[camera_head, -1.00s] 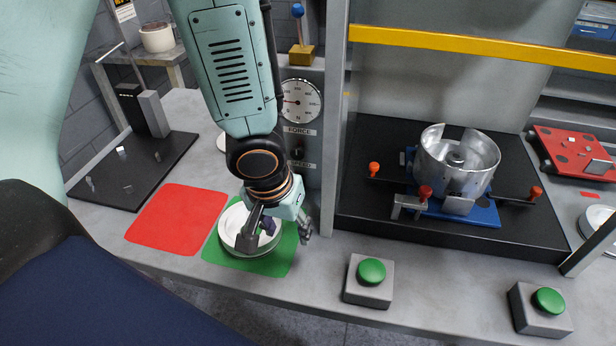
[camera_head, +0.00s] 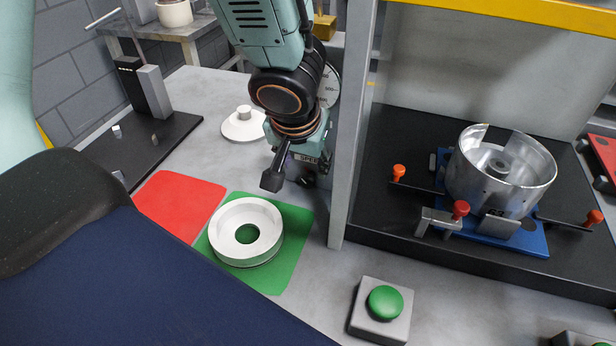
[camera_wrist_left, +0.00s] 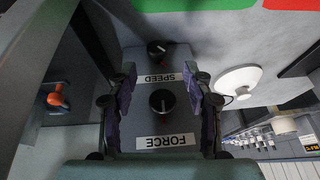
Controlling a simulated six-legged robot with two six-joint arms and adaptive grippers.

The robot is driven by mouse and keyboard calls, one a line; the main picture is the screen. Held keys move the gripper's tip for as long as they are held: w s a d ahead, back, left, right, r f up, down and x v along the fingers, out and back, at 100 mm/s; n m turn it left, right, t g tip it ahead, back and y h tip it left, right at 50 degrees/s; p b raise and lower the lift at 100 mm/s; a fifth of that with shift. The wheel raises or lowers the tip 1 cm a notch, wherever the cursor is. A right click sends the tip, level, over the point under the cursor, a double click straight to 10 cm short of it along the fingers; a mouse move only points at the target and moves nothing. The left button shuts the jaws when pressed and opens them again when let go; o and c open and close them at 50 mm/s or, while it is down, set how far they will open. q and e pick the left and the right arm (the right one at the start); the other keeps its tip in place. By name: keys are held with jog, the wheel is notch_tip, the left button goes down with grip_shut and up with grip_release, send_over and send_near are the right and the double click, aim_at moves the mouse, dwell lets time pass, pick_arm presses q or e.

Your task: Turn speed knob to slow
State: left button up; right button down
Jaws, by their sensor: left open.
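The dark speed knob (camera_head: 306,180) sits under the SPEED label on the grey control panel, partly behind my left gripper (camera_head: 286,178). In the wrist view the speed knob (camera_wrist_left: 157,49) is beyond the SPEED label (camera_wrist_left: 160,78), with a light pointer line on it. The similar force knob (camera_wrist_left: 162,101) is nearer, beside the FORCE label (camera_wrist_left: 166,141). My left gripper (camera_wrist_left: 158,82) is open, its fingers on either side of the panel's knobs, and holds nothing. I cannot tell the speed knob's exact setting. My right gripper is not in view.
A white ring (camera_head: 246,231) lies on the green mat (camera_head: 293,225), beside a red mat (camera_head: 178,205). A grey post (camera_head: 352,130) stands right of the panel. Farther right are a metal drum (camera_head: 498,175) and a green button (camera_head: 385,302).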

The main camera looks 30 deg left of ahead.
aim_at(308, 180)
pick_arm(q)
jog(key=shift+w+d+f+b, duration=0.1)
jog(key=shift+d+f+b, duration=0.1)
jog(key=shift+f+b, duration=0.3)
jog(key=shift+d+f+b, duration=0.2)
jog(key=shift+f+b, duration=0.1)
jog(key=shift+f, duration=0.3)
jog(key=f, duration=0.1)
jog(key=w+a+f+b, duration=0.1)
jog(key=w+f+b, duration=0.1)
jog(key=shift+a+f, duration=0.4)
jog(key=shift+s+d+r, duration=0.1)
jog(key=shift+s+d, duration=0.05)
jog(key=shift+d, duration=0.3)
jog(key=shift+a, duration=0.3)
jog(key=shift+w+a+f, duration=0.1)
jog(key=shift+w+f, duration=0.1)
jog(key=shift+c, duration=0.8)
jog(key=shift+s+d+r, duration=0.15)
jog(key=shift+d, duration=0.1)
jog(key=c, duration=0.5)
grip_shut()
